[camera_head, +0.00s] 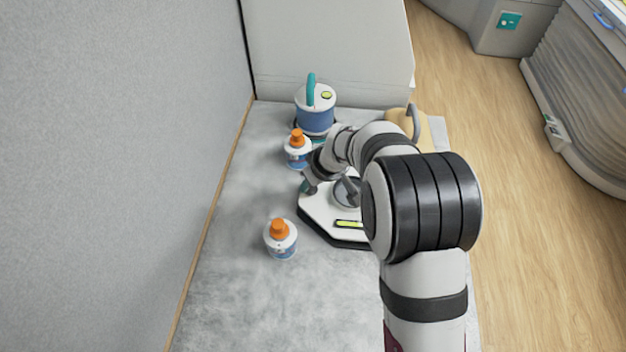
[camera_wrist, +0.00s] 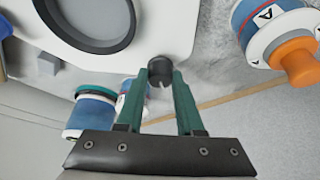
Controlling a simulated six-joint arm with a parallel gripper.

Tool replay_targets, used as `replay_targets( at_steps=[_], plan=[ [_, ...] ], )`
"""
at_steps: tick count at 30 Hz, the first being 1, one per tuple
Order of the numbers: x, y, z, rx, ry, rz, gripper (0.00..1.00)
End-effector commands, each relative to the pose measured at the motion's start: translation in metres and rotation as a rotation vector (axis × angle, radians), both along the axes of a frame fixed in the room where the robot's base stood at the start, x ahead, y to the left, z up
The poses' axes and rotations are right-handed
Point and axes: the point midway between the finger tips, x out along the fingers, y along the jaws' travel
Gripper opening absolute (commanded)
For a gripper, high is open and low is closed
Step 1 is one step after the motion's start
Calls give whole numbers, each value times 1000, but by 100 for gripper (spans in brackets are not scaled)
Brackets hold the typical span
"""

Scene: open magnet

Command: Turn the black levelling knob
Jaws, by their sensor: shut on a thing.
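A white device (camera_head: 318,212) with a black lower edge, a round grey-rimmed well and a lit green-yellow display stands on the bench under my arm. In the wrist view, the black levelling knob (camera_wrist: 160,64) sits at the edge of the device's white top (camera_wrist: 168,28). The green fingers of my gripper (camera_wrist: 160,76) are closed on either side of the knob and touch it. In the camera_head view, my gripper (camera_head: 307,187) is at the device's left back corner, and the knob is hidden there by my wrist.
An orange-capped bottle (camera_head: 297,152) stands close behind my gripper. Another orange-capped bottle (camera_head: 281,242) stands in front, left of the device. A blue-and-white pot (camera_head: 316,118) with a teal handle is at the back. A tan vessel (camera_head: 424,130) is behind my arm. The bench's front left is clear.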

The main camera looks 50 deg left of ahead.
Motion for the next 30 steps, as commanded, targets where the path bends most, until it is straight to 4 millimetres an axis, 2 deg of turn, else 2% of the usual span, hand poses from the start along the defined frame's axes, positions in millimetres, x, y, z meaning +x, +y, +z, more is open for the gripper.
replay_targets(
  at_steps=[30],
  plan=[
    [-9,5,0,31,-24,-939,0]
  ],
)
